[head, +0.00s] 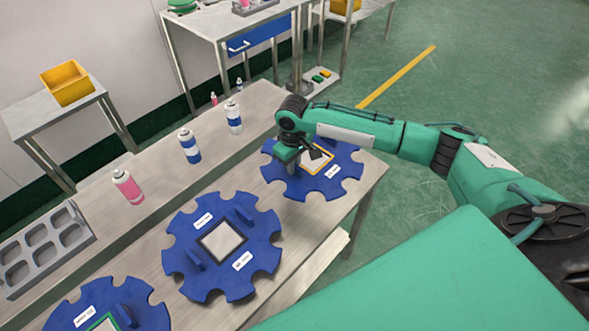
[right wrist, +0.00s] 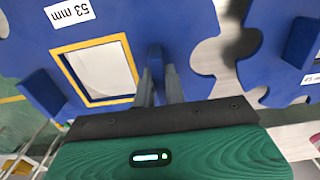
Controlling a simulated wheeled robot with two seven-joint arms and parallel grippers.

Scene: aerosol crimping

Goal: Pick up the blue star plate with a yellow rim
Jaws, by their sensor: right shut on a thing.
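The blue star plate with a yellow rim (head: 336,185) lies at the right end of the table in the head view. In the right wrist view the plate (right wrist: 115,25) fills the upper left, with its yellow-rimmed square window and a "53 mm" label. My right gripper (head: 292,167) is over the plate's left part. In the right wrist view its fingers (right wrist: 160,75) are shut on the plate's upright blue tab. Whether the plate is lifted off the table I cannot tell. My left gripper is in neither view.
A blue star plate with a dark rim (head: 190,232) lies left of it, and one with a green rim (head: 138,296) farther left. Several cans, including a pink one (head: 128,187), stand along the back. A grey tray (head: 84,238) is at the left.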

